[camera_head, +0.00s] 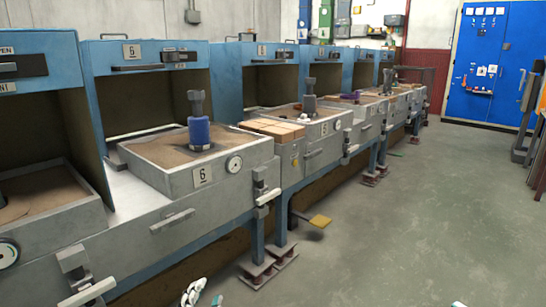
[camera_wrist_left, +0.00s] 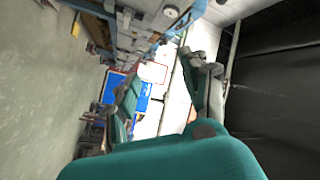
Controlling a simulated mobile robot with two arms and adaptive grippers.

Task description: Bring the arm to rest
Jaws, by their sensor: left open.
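My left gripper (camera_head: 204,294) shows only in part at the bottom edge of the head view, low in front of the row of stations. Its pale fingertips stand apart with nothing between them, so it is open and empty. The rest of the left arm is below the picture. A small pale tip (camera_head: 458,304) at the bottom edge right of centre may be my right gripper; too little shows to tell its state. The left wrist view is turned sideways and shows the floor and stations at its upper left, with a large teal surface in front.
A row of blue-framed stations with grey sand boxes (camera_head: 190,176) runs along the left. A blue plunger (camera_head: 200,133) stands on the nearer box marked 6. A yellow pedal (camera_head: 320,221) juts out low. The floor (camera_head: 390,240) to the right is clear; a blue cabinet (camera_head: 494,60) stands behind.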

